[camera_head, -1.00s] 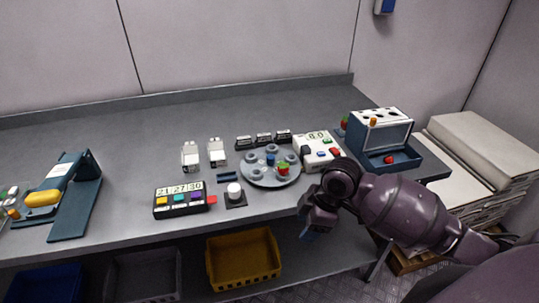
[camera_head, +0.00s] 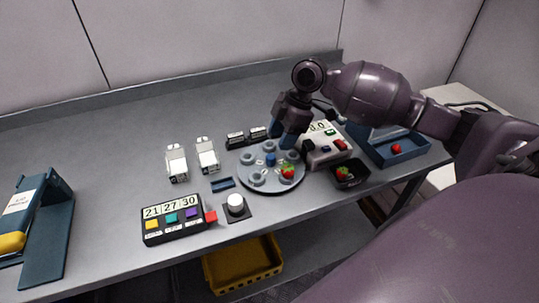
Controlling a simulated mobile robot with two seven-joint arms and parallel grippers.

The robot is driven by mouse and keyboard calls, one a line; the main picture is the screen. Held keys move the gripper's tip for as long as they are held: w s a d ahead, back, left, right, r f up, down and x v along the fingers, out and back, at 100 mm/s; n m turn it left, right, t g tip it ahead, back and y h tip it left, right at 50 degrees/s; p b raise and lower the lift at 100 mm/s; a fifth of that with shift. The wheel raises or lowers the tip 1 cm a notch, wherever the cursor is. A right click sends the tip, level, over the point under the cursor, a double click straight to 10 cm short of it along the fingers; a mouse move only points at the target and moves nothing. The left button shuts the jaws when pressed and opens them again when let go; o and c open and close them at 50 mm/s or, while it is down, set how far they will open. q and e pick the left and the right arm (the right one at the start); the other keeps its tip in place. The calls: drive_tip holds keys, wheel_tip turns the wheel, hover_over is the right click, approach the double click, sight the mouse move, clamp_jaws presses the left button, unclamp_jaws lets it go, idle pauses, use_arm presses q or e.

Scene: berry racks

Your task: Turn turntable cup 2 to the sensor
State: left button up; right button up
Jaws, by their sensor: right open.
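The round grey turntable (camera_head: 268,188) lies on the bench with several ring-shaped cups around a blue centre knob (camera_head: 270,159). A red berry with green leaves (camera_head: 288,171) sits in the cup at its front right. I cannot read any cup numbers. My right gripper (camera_head: 286,143) is open, pointing down over the back right part of the turntable, near the cups there. Its fingers hide part of the rim; whether they touch it I cannot tell. My left gripper is not in view. I cannot tell which device is the sensor; a white box with a display (camera_head: 318,128) stands right of the turntable.
A black dish with a berry (camera_head: 351,175) stands beside the white box. A blue tray (camera_head: 402,155) holds a red berry farther right. Left are a white knob (camera_head: 236,204), a button panel (camera_head: 172,219) and two white holders. Small black labelled blocks (camera_head: 235,140) stand behind the turntable.

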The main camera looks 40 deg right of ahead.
sight(271, 156)
drive_tip(key=x, duration=0.7)
drive_tip(key=shift+f+b, duration=0.15)
drive_tip(key=shift+b, duration=0.15)
clamp_jaws()
